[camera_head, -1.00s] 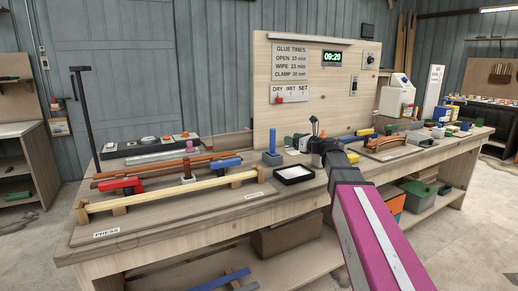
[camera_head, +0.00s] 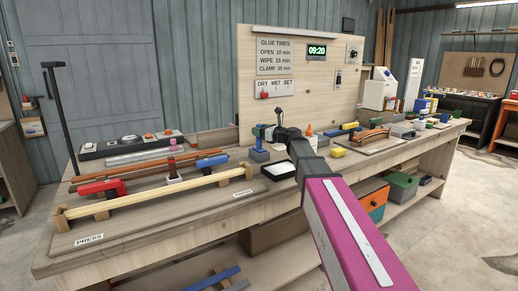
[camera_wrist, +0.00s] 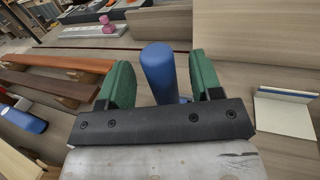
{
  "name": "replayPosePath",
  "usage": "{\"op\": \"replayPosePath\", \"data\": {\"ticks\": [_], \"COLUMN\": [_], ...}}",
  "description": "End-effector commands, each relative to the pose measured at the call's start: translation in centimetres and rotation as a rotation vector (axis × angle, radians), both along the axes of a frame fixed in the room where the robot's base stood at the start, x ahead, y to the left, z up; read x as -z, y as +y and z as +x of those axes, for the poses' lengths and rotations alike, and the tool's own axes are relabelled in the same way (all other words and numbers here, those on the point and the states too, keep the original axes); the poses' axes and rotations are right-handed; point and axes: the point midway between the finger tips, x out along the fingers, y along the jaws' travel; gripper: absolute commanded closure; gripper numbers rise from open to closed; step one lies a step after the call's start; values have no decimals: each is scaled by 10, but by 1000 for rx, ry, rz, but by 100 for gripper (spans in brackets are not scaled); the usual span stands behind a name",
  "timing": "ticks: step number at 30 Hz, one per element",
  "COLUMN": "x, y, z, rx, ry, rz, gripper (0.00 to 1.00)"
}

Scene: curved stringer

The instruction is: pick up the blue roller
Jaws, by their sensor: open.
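In the wrist view the roller (camera_wrist: 158,72) shows as a blue cylinder between the two green fingers of my gripper (camera_wrist: 160,84). The fingers are open, one on each side, with a visible gap to the roller. In the head view my gripper (camera_head: 271,133) is right beside the roller, coming from the right. The roller's lower end is hidden by the black gripper bar in the wrist view.
A black-rimmed white tray (camera_head: 278,170) lies just in front of the block. To the left are a pale curved strip (camera_head: 155,192), a red clamp (camera_head: 100,187) and a blue clamp (camera_head: 212,160). The panel (camera_head: 300,100) stands close behind. A yellow block (camera_head: 338,153) lies to the right.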

Motion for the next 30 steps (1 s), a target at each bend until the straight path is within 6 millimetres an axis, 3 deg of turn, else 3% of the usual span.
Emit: {"op": "replayPosePath", "data": {"ticks": [6, 13, 18, 30], "x": [0, 0, 0, -3], "y": [22, 22, 22, 22], "z": [19, 18, 18, 18], "rx": [0, 0, 0, 0], "ry": [0, 0, 0, -1], "rz": [0, 0, 0, 1], "gripper": [41, 41, 95, 95]}}
